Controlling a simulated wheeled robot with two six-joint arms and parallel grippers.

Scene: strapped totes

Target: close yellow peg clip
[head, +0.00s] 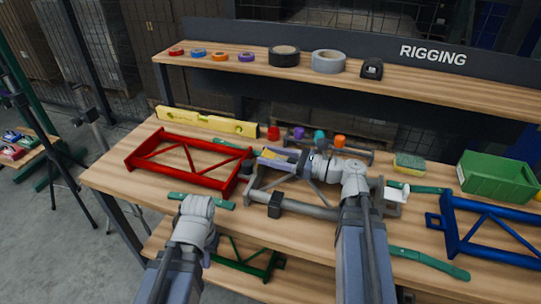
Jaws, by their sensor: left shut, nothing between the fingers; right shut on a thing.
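A small yellow piece (280,155), which looks like the yellow peg clip, shows at the end of my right gripper (284,158). It is partly covered by the fingers, so I cannot tell whether the clip is open or closed. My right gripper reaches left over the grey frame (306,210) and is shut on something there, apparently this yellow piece. My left gripper (199,205) is shut and empty near the front edge of the bench, by a green strap (222,203); its fingertips are mostly hidden by the wrist.
A red frame (184,177) lies left and a blue frame (487,250) right on the bench. Behind stand a yellow level (207,122) and red (273,133), purple (299,132), teal (319,136) and orange (340,141) pieces. A green bin (497,180) and sponge (409,163) sit right.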

